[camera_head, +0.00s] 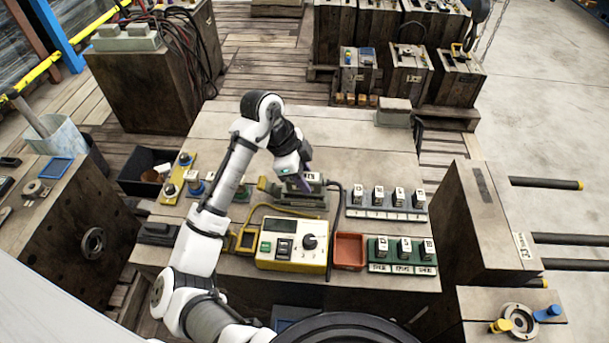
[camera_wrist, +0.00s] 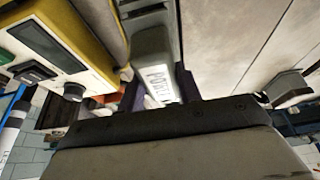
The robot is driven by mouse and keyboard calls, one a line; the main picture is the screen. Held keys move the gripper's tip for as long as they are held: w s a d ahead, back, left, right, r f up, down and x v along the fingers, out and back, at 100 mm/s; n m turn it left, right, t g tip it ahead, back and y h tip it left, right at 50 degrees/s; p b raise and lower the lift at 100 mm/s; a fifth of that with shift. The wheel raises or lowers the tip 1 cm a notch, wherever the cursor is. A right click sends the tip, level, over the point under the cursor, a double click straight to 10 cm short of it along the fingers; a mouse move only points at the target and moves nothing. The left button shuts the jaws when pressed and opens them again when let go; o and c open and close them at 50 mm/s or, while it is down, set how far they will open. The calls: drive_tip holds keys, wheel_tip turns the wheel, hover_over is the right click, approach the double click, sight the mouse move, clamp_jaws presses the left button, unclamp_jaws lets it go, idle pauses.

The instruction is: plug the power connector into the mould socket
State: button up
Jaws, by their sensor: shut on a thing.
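The power connector (camera_wrist: 152,70) is a grey block with a white label starting "POW" in the wrist view. My gripper (camera_wrist: 160,92) is shut on it, a dark purple finger on each side. In the head view my gripper (camera_head: 305,170) is low over the far middle of the bench, at the grey-green mould (camera_head: 303,199). The connector's far end meets or lies close to a grey housing (camera_wrist: 146,14) in the wrist view. The socket opening is hidden, and I cannot tell whether the connector is seated in it.
A yellow-sided control box (camera_head: 292,244) stands in front of the mould, with a dark cable (camera_head: 336,215) on its right. An orange tray (camera_head: 350,251) and two racks of labelled connectors (camera_head: 385,214), (camera_head: 403,268) are to the right.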

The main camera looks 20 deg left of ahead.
drive_tip(key=shift+f, duration=0.2)
idle(0.5)
drive_tip(key=shift+f+b, duration=0.3)
drive_tip(key=shift+b, duration=0.15)
drive_tip(key=shift+f+b, duration=0.35)
idle(0.5)
drive_tip(key=o, duration=1.7)
drive_tip(key=shift+c, duration=0.2)
drive_tip(key=shift+r, duration=0.1)
drive_tip(key=shift+r+p, duration=3.15)
drive_tip(key=shift+r, duration=0.6)
